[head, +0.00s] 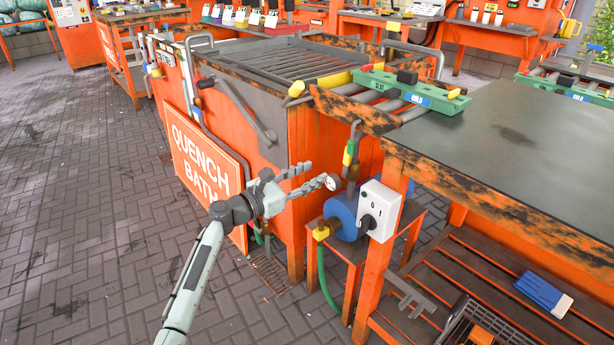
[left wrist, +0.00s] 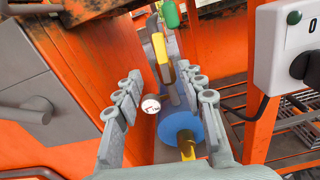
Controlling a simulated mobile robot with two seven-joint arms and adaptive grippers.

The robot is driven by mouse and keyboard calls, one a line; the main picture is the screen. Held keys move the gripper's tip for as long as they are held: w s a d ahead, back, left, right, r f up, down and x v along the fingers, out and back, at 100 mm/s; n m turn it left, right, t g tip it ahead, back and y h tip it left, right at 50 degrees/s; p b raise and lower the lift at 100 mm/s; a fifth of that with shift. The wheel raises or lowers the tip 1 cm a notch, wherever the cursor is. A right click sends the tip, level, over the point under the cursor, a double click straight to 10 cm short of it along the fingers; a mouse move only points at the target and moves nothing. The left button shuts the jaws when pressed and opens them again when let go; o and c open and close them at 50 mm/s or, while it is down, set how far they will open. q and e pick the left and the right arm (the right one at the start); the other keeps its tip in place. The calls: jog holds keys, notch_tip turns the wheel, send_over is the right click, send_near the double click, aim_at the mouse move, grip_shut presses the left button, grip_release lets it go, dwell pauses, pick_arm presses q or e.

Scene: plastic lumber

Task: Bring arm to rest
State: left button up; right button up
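My left arm comes in from the lower left in the head view. Its grey gripper (head: 308,178) is in front of the quench bath's orange side, near the blue pump. In the left wrist view the two fingers of the left gripper (left wrist: 160,102) stand wide apart with nothing held between them. Beyond them are a blue pump (left wrist: 182,130), a small round gauge (left wrist: 151,104) and a pipe with a yellow valve handle (left wrist: 162,55). Whether the fingers touch anything is not clear. My right gripper is not in view.
The orange quench bath (head: 235,130) stands behind the gripper. A white switch box (head: 380,208) and the blue pump (head: 343,216) are to its right. A dark-topped orange workbench (head: 510,140) fills the right side. The paved floor (head: 80,190) at left is clear.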

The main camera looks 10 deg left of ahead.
pick_arm(q)
jog(key=shift+s+a, duration=0.2)
jog(key=shift+s, duration=0.15)
jog(key=s+f+m+g+y, duration=0.4)
jog(key=s+f+m+g, duration=0.3)
jog(key=s+f+m, duration=1)
jog(key=s+a+f+m+g+y, duration=0.1)
jog(key=s+a+f+m+y, duration=0.1)
jog(key=s, duration=0.5)
jog(key=s+a+f+m+g+y, duration=0.2)
jog(key=s+a+f+m+y, duration=0.1)
jog(key=s, duration=0.5)
jog(key=s+a+f+m+g+y, duration=0.1)
jog(key=s+a+f+m+y, duration=0.2)
jog(key=s+a+m, duration=0.3)
jog(key=shift+s+f+m+g, duration=0.3)
jog(key=shift+s+f+m, duration=0.4)
jog(key=shift+s+f, duration=0.3)
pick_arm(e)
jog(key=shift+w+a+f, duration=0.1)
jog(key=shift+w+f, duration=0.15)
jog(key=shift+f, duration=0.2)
pick_arm(q)
jog(key=shift+r, duration=0.1)
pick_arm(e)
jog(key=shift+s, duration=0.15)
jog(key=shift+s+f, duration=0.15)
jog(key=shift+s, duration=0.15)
